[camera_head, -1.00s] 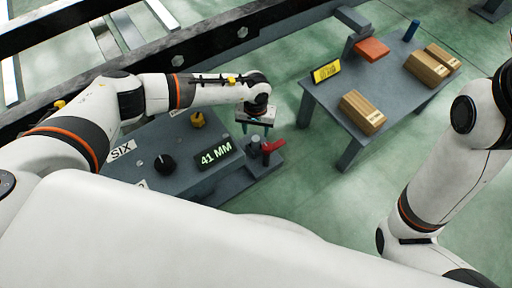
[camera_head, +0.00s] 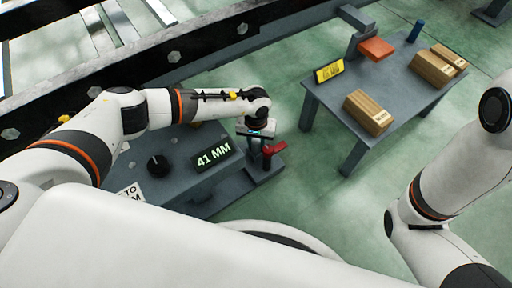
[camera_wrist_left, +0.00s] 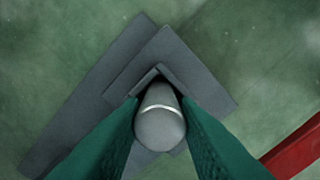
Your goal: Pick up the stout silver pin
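The stout silver pin (camera_wrist_left: 160,128) stands between the two green fingers of my left gripper in the left wrist view. In the head view my left gripper (camera_head: 258,137) is low over this holder, beside a red handle (camera_head: 274,148), and hides the pin. My right gripper is out of view; only part of the right arm shows.
A grey console with a "41 MM" display (camera_head: 214,154) and a black knob (camera_head: 158,165) lies under my left arm. A second table (camera_head: 400,85) at right carries wooden blocks (camera_head: 369,112), a yellow sign (camera_head: 329,71), an orange pad (camera_head: 377,49) and a blue cylinder (camera_head: 415,31).

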